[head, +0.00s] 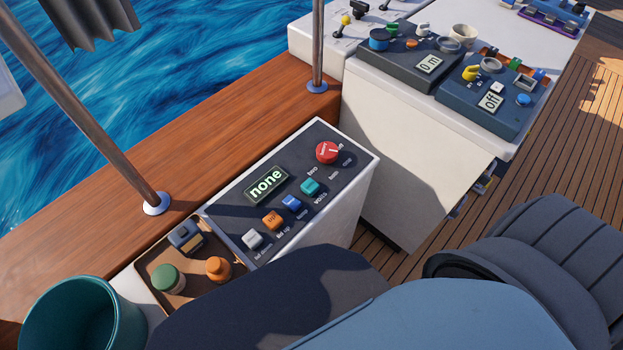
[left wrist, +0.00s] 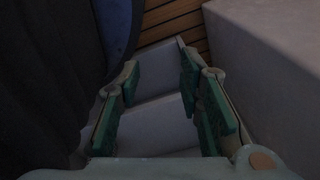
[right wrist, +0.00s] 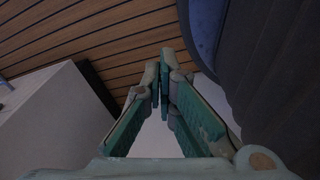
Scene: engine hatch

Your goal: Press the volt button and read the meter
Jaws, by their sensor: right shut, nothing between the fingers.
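A dark panel (head: 228,215) on a white box stands in the middle of the head view. Its display (head: 266,185) reads "none" in green. A row of buttons runs along it: white (head: 252,239), orange (head: 272,220), blue (head: 291,203) and teal (head: 310,186). The small label beside the teal button seems to read "volts". A red knob (head: 327,152) sits at the far end. My left gripper (left wrist: 161,72) is open and empty in its wrist view. My right gripper (right wrist: 160,77) is shut and empty in its wrist view. Neither gripper shows in the head view.
A brown tray (head: 158,248) with a green-lidded jar (head: 168,279) and an orange bottle (head: 218,269) adjoins the panel. A teal bucket (head: 68,318) is at lower left. Metal posts (head: 317,45) rise from the wooden rail. A white counter with other instruments (head: 490,102) stands at upper right.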

